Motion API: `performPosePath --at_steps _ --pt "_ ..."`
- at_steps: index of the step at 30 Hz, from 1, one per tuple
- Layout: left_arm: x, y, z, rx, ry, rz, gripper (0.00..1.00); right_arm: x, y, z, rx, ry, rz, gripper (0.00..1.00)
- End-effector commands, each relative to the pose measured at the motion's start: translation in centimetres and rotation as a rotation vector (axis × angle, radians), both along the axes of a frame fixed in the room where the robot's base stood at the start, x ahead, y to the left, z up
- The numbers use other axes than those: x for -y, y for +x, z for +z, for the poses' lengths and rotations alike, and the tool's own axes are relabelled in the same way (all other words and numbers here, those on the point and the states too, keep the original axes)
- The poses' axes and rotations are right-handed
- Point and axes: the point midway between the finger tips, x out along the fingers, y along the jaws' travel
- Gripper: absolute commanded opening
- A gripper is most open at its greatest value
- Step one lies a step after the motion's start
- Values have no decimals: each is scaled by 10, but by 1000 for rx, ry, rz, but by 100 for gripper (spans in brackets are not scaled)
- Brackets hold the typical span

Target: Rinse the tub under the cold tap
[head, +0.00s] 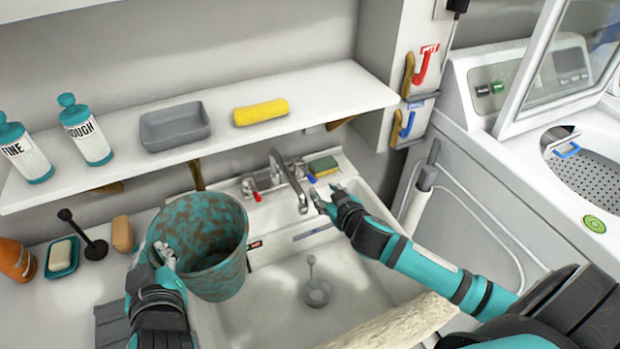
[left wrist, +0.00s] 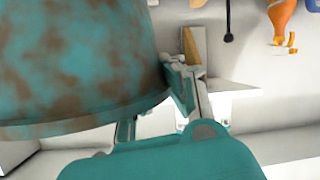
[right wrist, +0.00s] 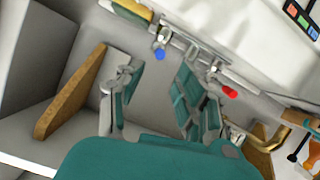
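The tub (head: 215,255) is teal with brown patches, empty as far as I see, and held above the left side of the white sink (head: 365,290). My left gripper (head: 166,257) is shut on the tub's rim at its left side; the tub fills the left of the left wrist view (left wrist: 75,60). The tap (head: 290,182) stands behind the sink, with a red-marked handle (head: 257,196) and a blue-marked handle (head: 312,178). No water shows. My right gripper (head: 326,206) is open and empty in front of the blue-marked handle, which appears beyond the fingers in the right wrist view (right wrist: 160,53).
A shelf (head: 345,90) above the tap holds bottles, a grey tray (head: 175,126) and a yellow roll (head: 260,112). A sponge (head: 323,166) lies behind the blue-marked handle. A soap dish (head: 62,258) and brush stand left. A washer (head: 530,150) stands right.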

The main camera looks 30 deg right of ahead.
Motion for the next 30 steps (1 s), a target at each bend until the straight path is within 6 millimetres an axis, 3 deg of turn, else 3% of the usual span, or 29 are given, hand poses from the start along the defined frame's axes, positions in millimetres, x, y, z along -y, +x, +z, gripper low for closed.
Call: performPosePath --at_steps 9,15,28,30 --pt "0 0 2 1 -1 1 0 6 61 -23 0 -1 -2 36" --pt "0 0 1 1 -1 1 0 8 84 -33 -1 1 -1 36" --pt "0 0 1 1 -1 1 0 8 92 -37 -2 0 0 36" --pt "0 0 1 1 -1 1 0 8 92 -37 -2 0 0 27"
